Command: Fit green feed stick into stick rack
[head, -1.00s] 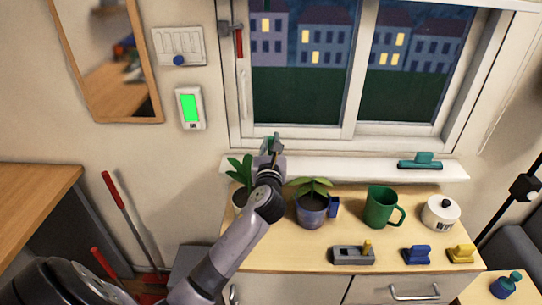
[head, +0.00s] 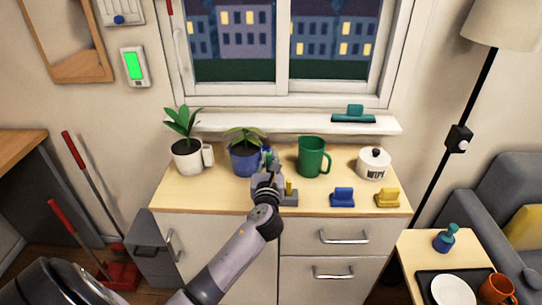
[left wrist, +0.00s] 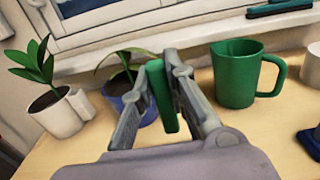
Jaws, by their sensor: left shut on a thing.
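My left gripper (head: 267,166) is shut on the green feed stick (left wrist: 162,95), which stands nearly upright between the two fingers in the left wrist view. In the head view only a bit of green shows at the fingertips. The gripper is in front of the blue plant pot (head: 243,160), above the cabinet top. A grey block with a yellow peg (head: 290,198), which looks like the stick rack, lies just below and right of the gripper. My arm hides its left part. I cannot tell any gap between stick and rack. My right gripper is not in view.
A white plant pot (head: 187,157) stands left of the blue one. A green mug (head: 313,157), a white lidded jar (head: 373,164), a blue block (head: 342,197) and a yellow block (head: 387,198) stand to the right. The window sill (head: 225,122) runs behind.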

